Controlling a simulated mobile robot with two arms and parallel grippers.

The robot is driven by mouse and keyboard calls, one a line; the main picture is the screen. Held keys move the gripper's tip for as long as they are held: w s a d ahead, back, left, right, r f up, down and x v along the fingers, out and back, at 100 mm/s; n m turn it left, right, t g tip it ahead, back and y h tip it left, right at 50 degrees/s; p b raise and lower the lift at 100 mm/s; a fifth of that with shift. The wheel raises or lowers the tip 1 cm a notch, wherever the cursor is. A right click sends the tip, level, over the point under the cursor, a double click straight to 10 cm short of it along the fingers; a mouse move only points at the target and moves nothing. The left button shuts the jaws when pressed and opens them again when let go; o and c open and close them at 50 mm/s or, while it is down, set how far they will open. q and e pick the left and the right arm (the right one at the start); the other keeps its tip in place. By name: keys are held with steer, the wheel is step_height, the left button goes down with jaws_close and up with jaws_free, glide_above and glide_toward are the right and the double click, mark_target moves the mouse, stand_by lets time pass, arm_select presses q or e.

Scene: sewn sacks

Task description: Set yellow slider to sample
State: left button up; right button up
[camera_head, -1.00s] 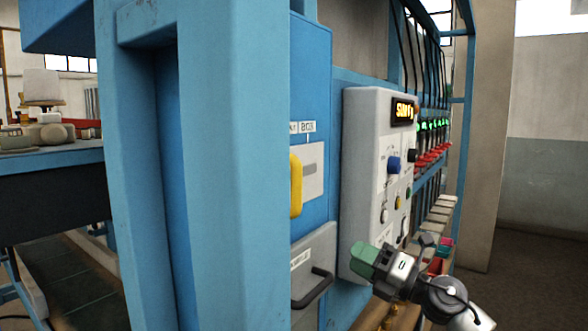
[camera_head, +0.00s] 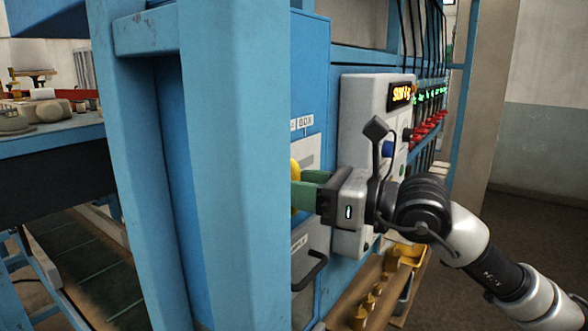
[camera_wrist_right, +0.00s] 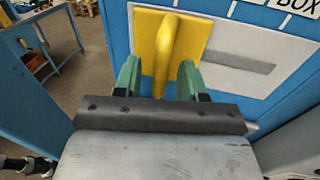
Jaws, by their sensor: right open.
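The yellow slider (camera_wrist_right: 168,48) has a raised rounded grip on a flat yellow plate. It sits at the left end of a pale panel (camera_wrist_right: 225,50) with a grey slot running right. In the head view only a sliver of the slider (camera_head: 294,172) shows past the blue post. My right gripper (camera_wrist_right: 158,76) is open, its green fingers on the left and right of the slider's grip; I cannot tell if they touch it. The right gripper (camera_head: 303,185) also shows in the head view, in front of the slider. My left gripper is not in view.
A label reading BOX (camera_head: 305,121) is above the panel; other labels are cut off. A blue post (camera_head: 235,160) stands close on the left. A grey drawer front with a black handle (camera_head: 312,272) is below. A white control box (camera_head: 365,100) stands to the right.

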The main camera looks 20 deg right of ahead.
steer(key=shift+x, duration=0.9)
steer(key=shift+c, duration=0.3)
steer(key=shift+d, duration=0.1)
jaws_close()
steer(key=shift+f, duration=0.1)
